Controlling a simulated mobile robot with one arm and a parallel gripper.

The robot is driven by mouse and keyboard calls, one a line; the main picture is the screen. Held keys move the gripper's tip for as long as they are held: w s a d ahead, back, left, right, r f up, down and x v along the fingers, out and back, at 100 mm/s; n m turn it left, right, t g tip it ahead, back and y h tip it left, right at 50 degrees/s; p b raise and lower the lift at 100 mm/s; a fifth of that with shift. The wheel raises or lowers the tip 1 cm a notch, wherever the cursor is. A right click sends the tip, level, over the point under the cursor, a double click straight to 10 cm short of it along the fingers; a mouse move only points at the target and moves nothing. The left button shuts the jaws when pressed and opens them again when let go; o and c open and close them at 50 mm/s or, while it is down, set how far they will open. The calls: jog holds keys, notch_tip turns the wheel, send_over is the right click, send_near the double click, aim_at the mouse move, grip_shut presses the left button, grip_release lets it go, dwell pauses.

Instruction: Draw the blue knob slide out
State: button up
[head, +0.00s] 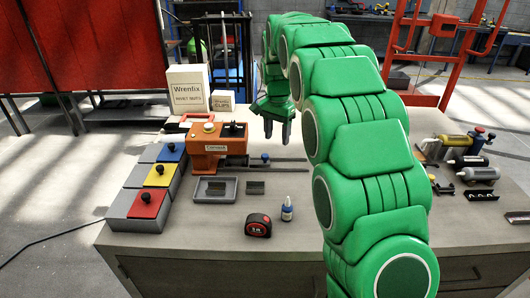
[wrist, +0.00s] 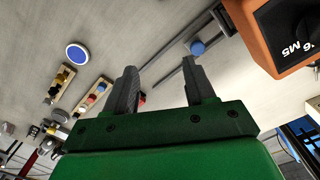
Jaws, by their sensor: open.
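The blue knob (head: 265,157) sits on a slide with thin grey rails (head: 285,160), to the right of the orange machine (head: 219,142). In the wrist view the blue knob (wrist: 197,47) shows just beyond the tip of the right-hand finger, with the dark rails (wrist: 170,66) running past it. My gripper (head: 276,131) is open and empty, pointing down above and behind the knob in the head view. I see no contact with the knob.
Boxes with blue, yellow and red (head: 148,204) tops and black knobs stand at the left. A blue disc (wrist: 78,54) lies on clear table.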

send_near(265, 155)
jog(key=shift+s+d+m, duration=0.25)
jog(key=shift+s+m, duration=0.15)
jog(key=shift+s, duration=0.15)
jog(key=shift+w+a+f, duration=0.3)
jog(key=shift+w+f, duration=0.1)
jog(key=shift+f, duration=3.85)
grip_shut()
